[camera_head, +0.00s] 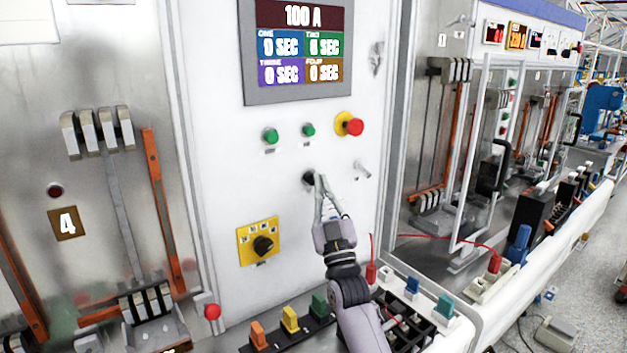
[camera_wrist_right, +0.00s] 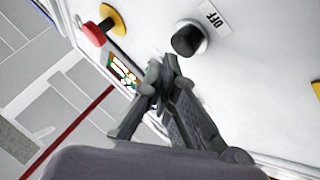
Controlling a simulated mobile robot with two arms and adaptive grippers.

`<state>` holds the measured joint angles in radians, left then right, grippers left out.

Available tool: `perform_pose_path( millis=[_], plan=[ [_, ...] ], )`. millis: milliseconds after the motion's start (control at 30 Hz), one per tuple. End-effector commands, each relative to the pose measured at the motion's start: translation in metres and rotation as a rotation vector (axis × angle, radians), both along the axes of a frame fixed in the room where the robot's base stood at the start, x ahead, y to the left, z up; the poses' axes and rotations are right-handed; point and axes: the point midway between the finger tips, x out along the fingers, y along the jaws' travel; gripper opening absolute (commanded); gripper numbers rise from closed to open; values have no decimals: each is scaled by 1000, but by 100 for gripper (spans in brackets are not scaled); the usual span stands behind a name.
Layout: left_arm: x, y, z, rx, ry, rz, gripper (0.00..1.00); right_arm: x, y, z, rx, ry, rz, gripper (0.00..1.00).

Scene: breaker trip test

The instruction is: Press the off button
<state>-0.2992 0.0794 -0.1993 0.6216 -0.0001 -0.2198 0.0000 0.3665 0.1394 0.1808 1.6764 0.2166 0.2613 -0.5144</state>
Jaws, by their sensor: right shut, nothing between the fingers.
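The off button is a black round button (camera_wrist_right: 188,40) in a light ring, beside an "OFF" label (camera_wrist_right: 211,14) in the right wrist view. In the head view the black button (camera_head: 308,177) sits on the white panel below two green buttons. My right gripper (camera_head: 321,180) is shut and empty, its fingertips close to the button's right side. In the right wrist view the fingertips (camera_wrist_right: 160,68) are just below and left of the button. I cannot tell whether they touch it. My left gripper is not in view.
A red emergency button (camera_head: 354,126) on a yellow base is up and right. Green buttons (camera_head: 270,136) are above, a yellow rotary switch (camera_head: 262,243) is lower left, and a small lever (camera_head: 362,171) is to the right. A display (camera_head: 300,45) reads 100 A.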

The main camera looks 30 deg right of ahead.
Motion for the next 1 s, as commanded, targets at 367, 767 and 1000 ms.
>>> perform_pose_path(
  millis=[367, 767, 1000],
  plan=[
    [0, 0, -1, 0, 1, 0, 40, 1, 0, 0, 0, 0, 0, 0],
    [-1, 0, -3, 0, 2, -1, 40, 8, 1, 0, 1, 0, 1, 0],
    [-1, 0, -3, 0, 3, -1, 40, 9, 1, 0, 0, 0, 0, 0]
  ],
)
